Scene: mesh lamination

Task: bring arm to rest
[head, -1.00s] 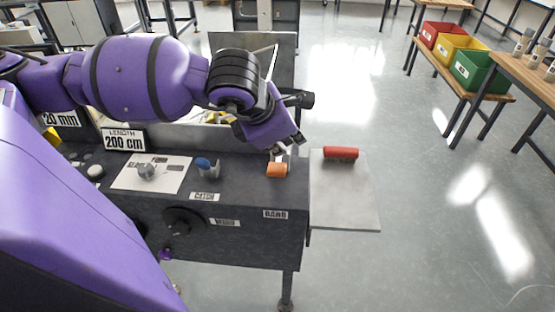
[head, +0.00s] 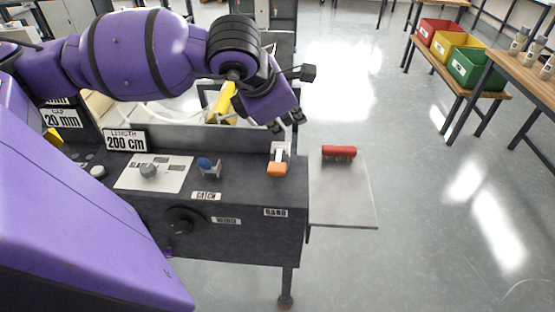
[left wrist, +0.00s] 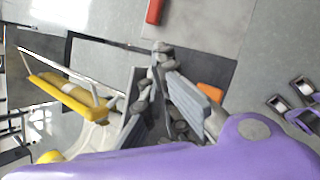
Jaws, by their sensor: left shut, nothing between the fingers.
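My left gripper (head: 287,124) hangs above the right end of the dark machine bench (head: 240,240). Its fingers are shut with nothing between them. The shut fingers also show in the left wrist view (left wrist: 165,52). Just below the gripper, apart from it, is a small clamp with an orange handle (head: 277,169) on the bench top. The orange handle shows partly in the left wrist view (left wrist: 211,91), beside the fingers. My right gripper does not show in the head view.
A blue-knobbed lever (head: 205,164) and a grey knob (head: 148,170) stand on the bench top. A flat plate (head: 345,200) with a red bar (head: 339,152) juts out at the right. Red, yellow and green bins stand far right. Open floor lies between.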

